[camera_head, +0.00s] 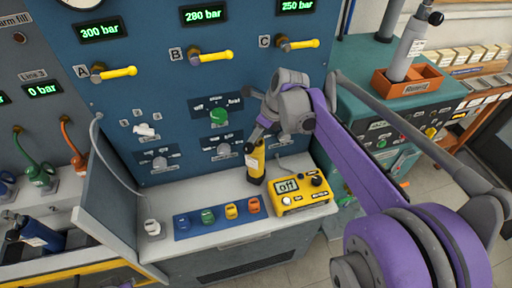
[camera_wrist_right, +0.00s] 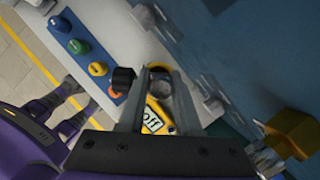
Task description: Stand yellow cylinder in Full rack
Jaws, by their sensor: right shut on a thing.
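The yellow cylinder (camera_head: 256,163) has a dark top and a pale label. It stands nearly upright at the bench's back panel, left of the yellow meter. My right gripper (camera_head: 262,138) is shut on its upper part. In the right wrist view the gripper's two fingers (camera_wrist_right: 160,100) close around the cylinder's top (camera_wrist_right: 160,88), and most of its body is hidden. Whether its base touches the bench is hard to tell. An orange rack (camera_head: 394,84) on the teal cabinet holds a grey cylinder (camera_head: 408,48); I cannot read its label clearly.
The yellow meter (camera_head: 301,194) reads "off" and sits close right of the cylinder. A blue strip (camera_head: 190,230) with several coloured fittings lies in front. Yellow handles (camera_head: 214,56) project from the blue panel. A blue cylinder (camera_head: 42,236) lies tilted at lower left.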

